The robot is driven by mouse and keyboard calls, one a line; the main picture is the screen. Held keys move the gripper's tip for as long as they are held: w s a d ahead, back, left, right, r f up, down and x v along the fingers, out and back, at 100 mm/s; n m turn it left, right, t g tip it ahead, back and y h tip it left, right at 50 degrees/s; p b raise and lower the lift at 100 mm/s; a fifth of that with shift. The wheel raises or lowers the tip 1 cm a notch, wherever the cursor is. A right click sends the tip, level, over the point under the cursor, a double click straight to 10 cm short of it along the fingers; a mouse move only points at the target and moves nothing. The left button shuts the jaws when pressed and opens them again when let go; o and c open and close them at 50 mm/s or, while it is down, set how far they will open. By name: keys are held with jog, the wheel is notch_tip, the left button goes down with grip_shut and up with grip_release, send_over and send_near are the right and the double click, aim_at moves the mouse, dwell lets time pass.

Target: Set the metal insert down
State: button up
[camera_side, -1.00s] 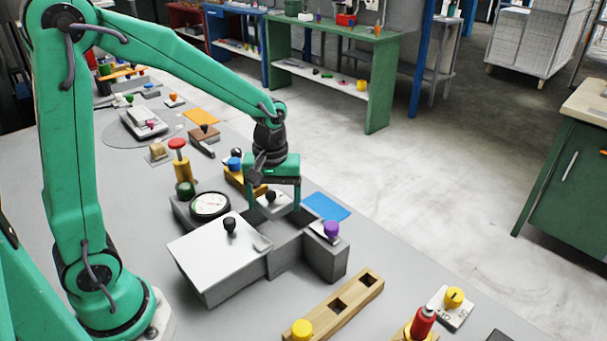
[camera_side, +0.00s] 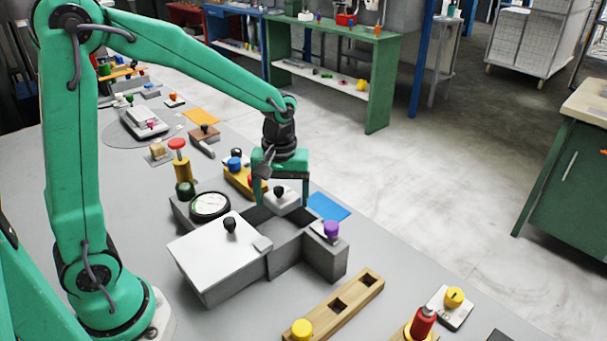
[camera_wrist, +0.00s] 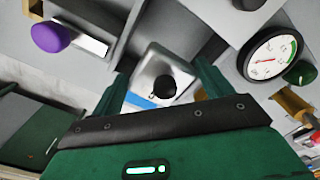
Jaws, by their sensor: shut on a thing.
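The metal insert (camera_side: 288,202) is a small silver block with a black knob on top. My gripper (camera_side: 280,199) is shut on it, a finger on either side. In the wrist view the insert (camera_wrist: 153,65) sits between my two green fingers (camera_wrist: 160,88). It is at the far end of the grey press box (camera_side: 290,256), by the open cavity. Its underside is hidden, so I cannot tell whether it touches anything.
A white lid plate with a black knob (camera_side: 203,250) covers the near-left part of the press. A dial gauge (camera_side: 209,205) and a purple knob (camera_side: 331,229) flank the cavity. A blue mat (camera_side: 328,207) lies behind. A wooden block with holes (camera_side: 361,291) stands in front.

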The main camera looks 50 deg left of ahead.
jog(key=w+d, duration=0.7)
jog(key=w, duration=0.2)
send_over(320, 211)
notch_tip(320, 211, down, 8)
jog(key=shift+r, duration=0.2)
jog(key=shift+f, duration=0.1)
jog(key=shift+f, duration=1.9)
jog(key=shift+f, duration=0.1)
jog(key=o, duration=1.2)
jog(key=shift+c, duration=0.2)
